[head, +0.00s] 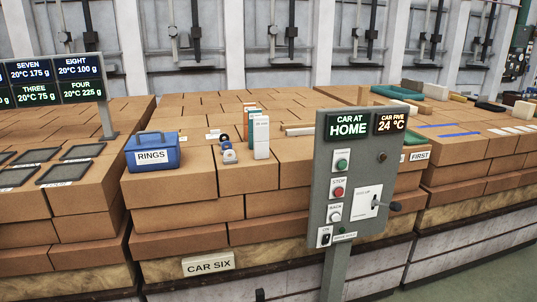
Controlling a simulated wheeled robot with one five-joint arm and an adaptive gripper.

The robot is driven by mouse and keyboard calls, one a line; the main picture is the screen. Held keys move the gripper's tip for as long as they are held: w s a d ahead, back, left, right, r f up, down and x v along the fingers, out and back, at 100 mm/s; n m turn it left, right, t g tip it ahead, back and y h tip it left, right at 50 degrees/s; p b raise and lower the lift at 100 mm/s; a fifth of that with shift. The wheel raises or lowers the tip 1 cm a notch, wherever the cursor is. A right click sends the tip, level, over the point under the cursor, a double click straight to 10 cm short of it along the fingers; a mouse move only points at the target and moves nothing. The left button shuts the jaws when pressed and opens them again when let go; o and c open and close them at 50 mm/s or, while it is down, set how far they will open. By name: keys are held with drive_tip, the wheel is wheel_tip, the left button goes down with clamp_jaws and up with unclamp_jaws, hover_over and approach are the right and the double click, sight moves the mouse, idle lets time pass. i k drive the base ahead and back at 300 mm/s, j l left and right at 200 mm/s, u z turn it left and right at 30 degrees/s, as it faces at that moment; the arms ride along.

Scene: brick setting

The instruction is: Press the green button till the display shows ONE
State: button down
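A grey control panel (326,214) stands on a post at the right of centre in the head view. Its green button (342,164) is near the top left of the panel face, under a small label. The display (348,124) at the top of the panel reads "CAR AT HOME" in green. A red button (338,192) labelled STOP sits below the green one, and a pale button (335,216) sits lower still. My gripper is not in view, so its state and distance from the button are hidden.
A second display (390,122) reads "CAR FIVE 24 °C". A lever (388,206) sticks out at the panel's right. Brick stacks (190,212) stand behind, with a blue RINGS box (152,153) on top. A status board (52,82) stands at left.

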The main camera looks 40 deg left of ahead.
sight(341, 164)
drive_tip(key=i+l+u, duration=0.15)
drive_tip(key=i+u, duration=0.35)
drive_tip(key=i+l+u, duration=0.3)
drive_tip(key=i+u, duration=0.15)
drive_tip(key=i+l+u, duration=0.35)
drive_tip(key=l+u, duration=0.15)
drive_tip(key=i+l+u, duration=0.3)
drive_tip(key=l, duration=0.35)
